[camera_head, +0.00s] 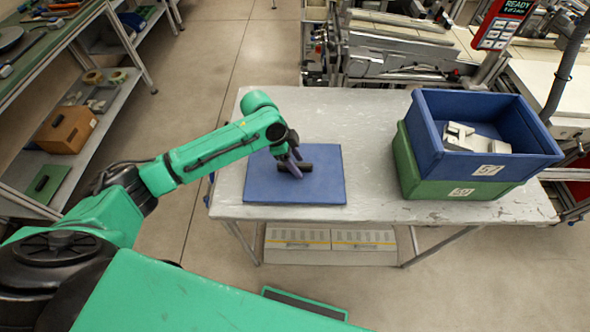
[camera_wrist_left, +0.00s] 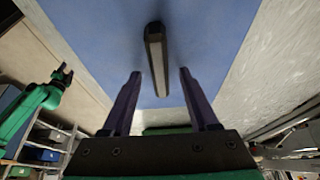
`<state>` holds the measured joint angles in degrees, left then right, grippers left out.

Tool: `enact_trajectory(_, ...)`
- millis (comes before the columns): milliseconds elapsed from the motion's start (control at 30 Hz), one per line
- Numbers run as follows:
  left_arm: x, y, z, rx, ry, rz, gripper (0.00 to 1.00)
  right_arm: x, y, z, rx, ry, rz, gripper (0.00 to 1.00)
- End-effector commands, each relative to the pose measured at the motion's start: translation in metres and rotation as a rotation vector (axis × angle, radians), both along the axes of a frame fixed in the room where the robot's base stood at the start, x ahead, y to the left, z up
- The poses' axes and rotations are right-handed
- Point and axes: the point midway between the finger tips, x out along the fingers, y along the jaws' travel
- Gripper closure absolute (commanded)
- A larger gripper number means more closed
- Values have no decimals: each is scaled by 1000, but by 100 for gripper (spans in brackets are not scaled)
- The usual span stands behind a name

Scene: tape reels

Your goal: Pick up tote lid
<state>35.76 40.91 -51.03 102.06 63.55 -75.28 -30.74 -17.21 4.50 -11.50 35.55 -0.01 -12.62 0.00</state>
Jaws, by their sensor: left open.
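The tote lid (camera_head: 322,188) is a flat blue panel lying on the table, with a dark bar handle (camera_head: 305,167) across its middle. My left gripper (camera_head: 296,176) is open over the lid, its purple fingers near the handle. In the left wrist view the lid (camera_wrist_left: 200,30) fills the upper middle. The handle (camera_wrist_left: 157,55) points down between the two spread fingers of the left gripper (camera_wrist_left: 158,72), with a gap on each side. My right gripper (camera_wrist_left: 65,74) shows small at the left of that view, away from the lid; its jaws are too small to read.
A blue tote (camera_head: 430,140) holding pale parts stands on a green tote (camera_head: 405,170) at the table's right. The worn table (camera_head: 375,190) is bare between lid and totes. Shelving (camera_head: 85,125) stands at the left and machinery (camera_head: 390,60) behind.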

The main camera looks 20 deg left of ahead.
Motion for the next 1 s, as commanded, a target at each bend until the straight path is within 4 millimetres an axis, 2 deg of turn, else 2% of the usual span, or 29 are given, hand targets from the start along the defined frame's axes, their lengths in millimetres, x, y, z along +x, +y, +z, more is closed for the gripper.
enact_trajectory(267,0,0,-1,0,0,0,40,-1,0,1,0,1,-1,45)
enact_trajectory(300,0,0,-1,0,0,0,48,-1,0,1,0,1,-1,45)
enact_trajectory(433,0,0,-1,0,0,1,97,-1,0,1,0,1,-1,45)
enact_trajectory(467,0,0,-1,0,0,1,100,-1,0,1,0,1,-1,45)
enact_trajectory(867,1,0,2,0,-2,1,100,0,-1,-5,-1,1,-1,45)
enact_trajectory(1000,1,0,23,-2,-5,1,100,0,-1,-6,-1,1,-1,45)
